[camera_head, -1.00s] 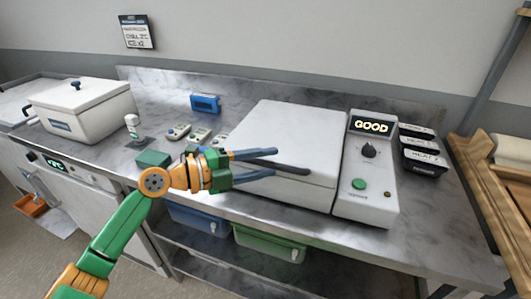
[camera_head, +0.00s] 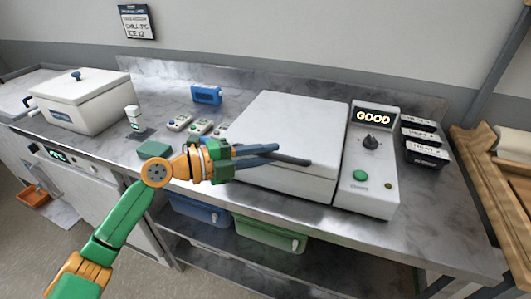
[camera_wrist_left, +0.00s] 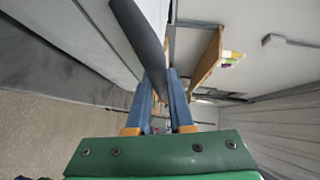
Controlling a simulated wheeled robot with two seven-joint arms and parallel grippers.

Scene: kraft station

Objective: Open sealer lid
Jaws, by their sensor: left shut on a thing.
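The sealer is a white box with a broad white lid (camera_head: 295,117) that lies down over the body. A dark bar handle (camera_head: 293,160) runs along the lid's front edge. My left gripper (camera_head: 276,153) reaches in from the left, its blue fingers shut on the handle. In the left wrist view the dark handle (camera_wrist_left: 140,38) runs up from between the fingertips (camera_wrist_left: 162,75). The fingers hide part of the handle. The sealer's control panel (camera_head: 366,165) has a display reading GOOD, a black knob and a green button. My right gripper is not in view.
Black labelled trays (camera_head: 425,150) stand right of the panel. A white lidded box (camera_head: 85,102), a small white bottle (camera_head: 133,118), a green block (camera_head: 154,149) and a blue device (camera_head: 206,95) are on the left. Blue and green bins (camera_head: 268,236) sit below the counter.

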